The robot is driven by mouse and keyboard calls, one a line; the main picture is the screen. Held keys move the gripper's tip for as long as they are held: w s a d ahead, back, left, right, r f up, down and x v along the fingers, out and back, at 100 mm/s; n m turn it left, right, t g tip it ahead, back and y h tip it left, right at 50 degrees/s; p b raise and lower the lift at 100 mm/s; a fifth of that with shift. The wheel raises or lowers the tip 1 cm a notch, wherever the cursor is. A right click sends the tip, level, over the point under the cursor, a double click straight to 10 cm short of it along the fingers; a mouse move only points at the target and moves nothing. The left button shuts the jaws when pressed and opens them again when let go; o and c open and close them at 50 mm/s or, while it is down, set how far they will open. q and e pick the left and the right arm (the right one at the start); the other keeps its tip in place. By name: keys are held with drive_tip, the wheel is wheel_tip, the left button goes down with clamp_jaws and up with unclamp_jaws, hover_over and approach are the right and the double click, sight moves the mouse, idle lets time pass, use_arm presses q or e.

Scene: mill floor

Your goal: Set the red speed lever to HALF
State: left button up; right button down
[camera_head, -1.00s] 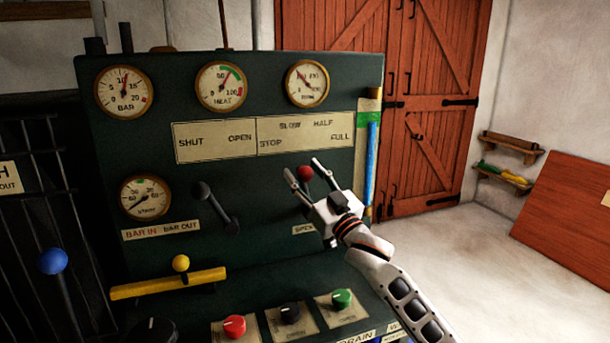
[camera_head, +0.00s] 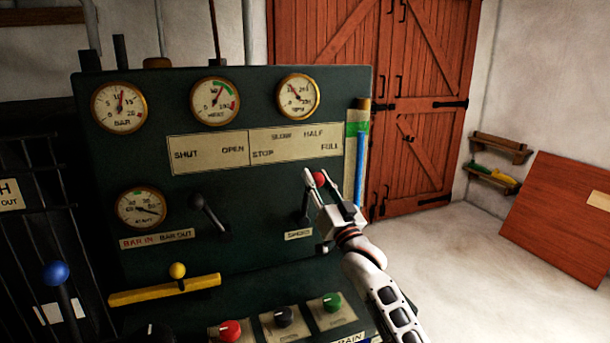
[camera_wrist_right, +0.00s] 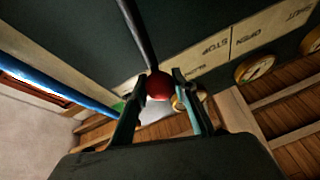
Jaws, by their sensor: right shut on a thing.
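The red speed lever's round knob (camera_head: 319,179) stands up from the front of the dark green panel (camera_head: 255,235), tilted right in the head view. My right gripper (camera_head: 320,184) is shut on the knob, one finger on each side. In the wrist view the red knob (camera_wrist_right: 159,86) sits between the two fingers, with its dark rod running up. The speed plate (camera_head: 297,152) above is marked STOP, SLOW, HALF and FULL. The knob is below the plate, in the picture under the HALF and FULL end. My left gripper is not in view.
A black lever (camera_head: 209,211) stands left of the speed lever under the SHUT/OPEN plate. A blue-filled gauge tube (camera_head: 361,168) is close to my right gripper's right. A yellow bar with a knob (camera_head: 165,290) and red, black and green knobs (camera_head: 283,316) are lower down. Floor at right is clear.

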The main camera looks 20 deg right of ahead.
drive_tip(key=shift+d+r+m, duration=0.1)
drive_tip(key=shift+d+m, duration=0.2)
drive_tip(key=shift+m, duration=0.1)
drive_tip(key=shift+d, duration=0.1)
drive_tip(key=c, duration=1.6)
unclamp_jaws()
drive_tip(key=shift+f, duration=0.2)
drive_tip(key=v, duration=1.2)
